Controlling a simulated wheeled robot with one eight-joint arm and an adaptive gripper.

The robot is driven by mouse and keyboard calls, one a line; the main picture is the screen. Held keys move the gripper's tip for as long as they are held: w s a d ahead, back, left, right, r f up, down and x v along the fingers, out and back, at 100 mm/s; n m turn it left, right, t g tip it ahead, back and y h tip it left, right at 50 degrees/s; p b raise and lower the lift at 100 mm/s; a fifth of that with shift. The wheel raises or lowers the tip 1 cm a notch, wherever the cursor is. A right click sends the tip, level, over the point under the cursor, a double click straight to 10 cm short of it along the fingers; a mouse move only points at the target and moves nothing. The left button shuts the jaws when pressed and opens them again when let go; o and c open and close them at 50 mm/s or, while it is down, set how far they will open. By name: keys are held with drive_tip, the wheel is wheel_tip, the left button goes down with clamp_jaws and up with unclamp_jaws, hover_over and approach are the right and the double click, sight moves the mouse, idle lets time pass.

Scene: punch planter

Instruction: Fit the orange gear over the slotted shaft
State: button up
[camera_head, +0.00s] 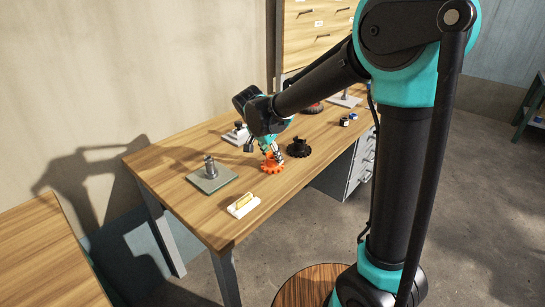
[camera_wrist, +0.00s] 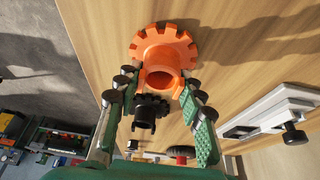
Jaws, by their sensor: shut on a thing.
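The orange gear (camera_head: 272,166) is at my gripper (camera_head: 274,155), over the wooden table. In the wrist view the gear (camera_wrist: 178,38) has a wide toothed rim and a round hub with an open bore. My gripper's fingers (camera_wrist: 158,84) are shut on the hub, one on each side. I cannot tell whether the gear touches the table. The slotted shaft (camera_head: 210,167) stands upright on a grey-green square plate (camera_head: 224,177), to the left of the gear and apart from it. The shaft is out of the wrist view, and its slot is too small to make out.
A black gear (camera_head: 299,148) stands just right of the orange one. A white block with a yellow bar (camera_head: 243,204) lies near the front edge. A grey fixture (camera_head: 236,134) sits behind. Bare table separates gear and plate.

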drive_tip(key=shift+r, duration=1.35)
drive_tip(key=shift+a, duration=0.1)
